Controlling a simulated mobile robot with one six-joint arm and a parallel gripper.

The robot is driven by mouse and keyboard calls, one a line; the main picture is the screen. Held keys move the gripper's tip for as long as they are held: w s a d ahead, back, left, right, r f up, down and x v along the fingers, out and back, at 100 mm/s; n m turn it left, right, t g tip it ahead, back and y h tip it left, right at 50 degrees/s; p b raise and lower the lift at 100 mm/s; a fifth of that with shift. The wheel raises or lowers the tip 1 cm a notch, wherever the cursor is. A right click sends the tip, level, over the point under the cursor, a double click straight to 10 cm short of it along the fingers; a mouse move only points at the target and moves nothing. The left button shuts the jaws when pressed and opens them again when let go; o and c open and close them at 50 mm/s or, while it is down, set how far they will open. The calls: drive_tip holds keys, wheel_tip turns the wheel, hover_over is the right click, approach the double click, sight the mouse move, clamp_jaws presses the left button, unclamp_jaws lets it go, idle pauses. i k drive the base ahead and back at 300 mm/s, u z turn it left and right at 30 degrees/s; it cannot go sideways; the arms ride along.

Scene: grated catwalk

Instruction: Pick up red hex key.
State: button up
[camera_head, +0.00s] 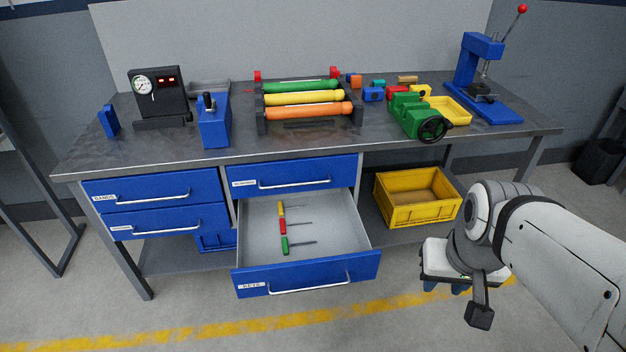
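The red hex key (284,226) lies in the open bottom drawer (340,228) of the workbench, its red handle at the left and its thin dark shaft pointing right. A yellow-handled key (281,208) lies just behind it and a green-handled key (286,245) just in front, all roughly parallel and apart. My gripper (450,286) is at the right, outside the drawer and in front of the bench. It appears to point down, and its fingers are mostly hidden behind its own body, so I cannot tell its opening.
The workbench top (200,160) carries a gauge box (158,92), a rack of coloured rollers (302,98), a green vise (412,115) and a blue press (480,75). A yellow crate (405,215) stands on the lower shelf, right of the drawer. Other drawers are shut.

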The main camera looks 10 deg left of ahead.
sight(283, 230)
drive_tip(key=u, duration=0.35)
drive_tip(key=i, duration=1.15)
drive_tip(key=u, duration=0.85)
